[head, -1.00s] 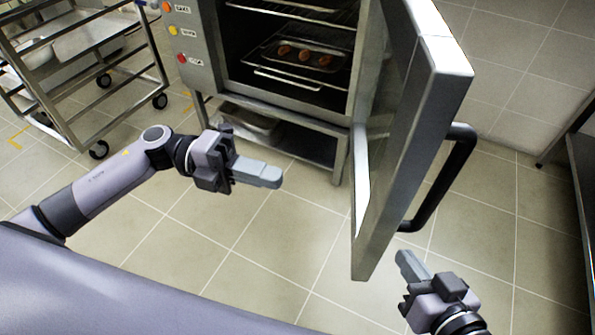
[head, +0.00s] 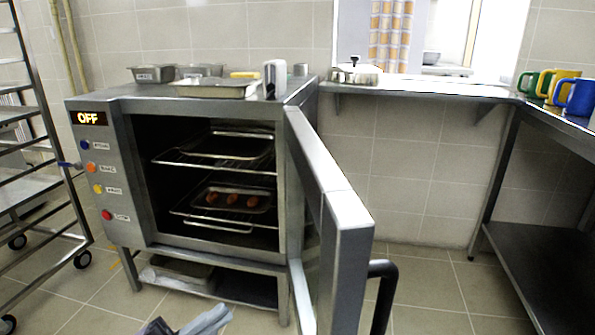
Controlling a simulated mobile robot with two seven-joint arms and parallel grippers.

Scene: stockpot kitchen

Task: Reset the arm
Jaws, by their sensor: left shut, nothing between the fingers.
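My left gripper (head: 212,319) shows at the bottom edge of the head view, in front of the oven's lower shelf. Its fingers are together with nothing between them, and most of its arm is out of the picture. My right gripper is not in view. The steel oven (head: 180,108) stands ahead with its door (head: 340,215) swung wide open toward me, at the right of the opening. A tray (head: 228,211) with three brown pieces is on the lower rack inside.
The oven display (head: 88,118) reads OFF. A wheeled rack (head: 40,188) stands at the left. The door's black handle (head: 383,290) juts out to the right. A steel table (head: 545,110) with several mugs is at the right. Floor (head: 430,290) is clear between door and table.

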